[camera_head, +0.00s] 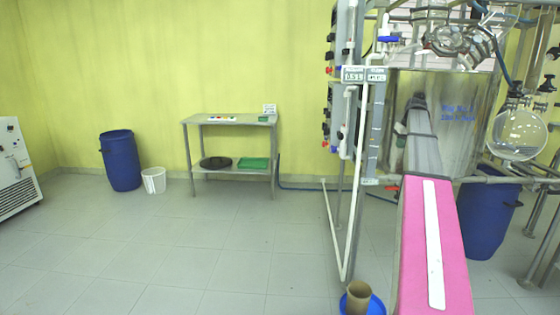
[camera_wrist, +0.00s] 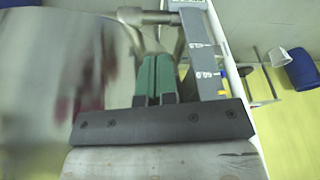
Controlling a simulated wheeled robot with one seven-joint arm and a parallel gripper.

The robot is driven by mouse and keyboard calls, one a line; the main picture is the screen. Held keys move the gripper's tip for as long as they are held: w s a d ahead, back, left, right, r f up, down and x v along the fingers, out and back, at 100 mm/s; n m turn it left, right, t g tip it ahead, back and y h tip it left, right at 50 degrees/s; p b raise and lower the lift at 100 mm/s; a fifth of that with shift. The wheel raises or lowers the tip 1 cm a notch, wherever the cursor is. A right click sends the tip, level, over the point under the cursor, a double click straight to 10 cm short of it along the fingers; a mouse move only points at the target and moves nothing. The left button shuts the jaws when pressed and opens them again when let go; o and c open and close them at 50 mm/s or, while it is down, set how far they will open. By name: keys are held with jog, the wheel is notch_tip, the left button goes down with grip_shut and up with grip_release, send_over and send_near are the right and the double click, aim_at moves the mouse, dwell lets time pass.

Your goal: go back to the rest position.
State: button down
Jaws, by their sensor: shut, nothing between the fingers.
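My gripper (camera_wrist: 158,62) shows in the wrist view with its two green fingers side by side, shut and empty. A metal pipe fitting (camera_wrist: 150,17) lies just beyond the fingertips in that view; I cannot tell whether they touch. In the head view my pink arm reaches forward on the right, toward the shiny steel reactor vessel (camera_head: 468,130). The gripper's fingers cannot be made out there. The vessel's blurred wall (camera_wrist: 50,75) fills the left of the wrist view, close beside the fingers.
A pipe frame with labels (camera_head: 362,74) stands left of the vessel, and a round glass flask (camera_head: 519,135) hangs right. A blue barrel (camera_head: 485,222) stands below. A blue bin (camera_head: 358,306) is in front. The left floor is open before a steel table (camera_head: 230,121).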

jog(key=s+a+f+g, duration=0.1)
jog(key=s+a+f, duration=0.3)
jog(key=a+f, duration=0.35)
jog(key=s+a+f+m, duration=0.1)
jog(key=s+a+f, duration=0.4)
jog(key=f, duration=0.4)
jog(key=s+a+f+g, duration=0.1)
jog(key=s+a+f, duration=0.3)
jog(key=a+f, duration=0.35)
jog(key=s+a+f, duration=0.7)
jog(key=s+f, duration=0.1)
jog(key=s, duration=0.3)
jog(key=s+a+f+m+g+h, duration=0.1)
jog(key=s+a+f, duration=0.6)
jog(key=s, duration=0.4)
jog(key=shift+a+f, duration=0.2)
jog(key=shift+f, duration=0.35)
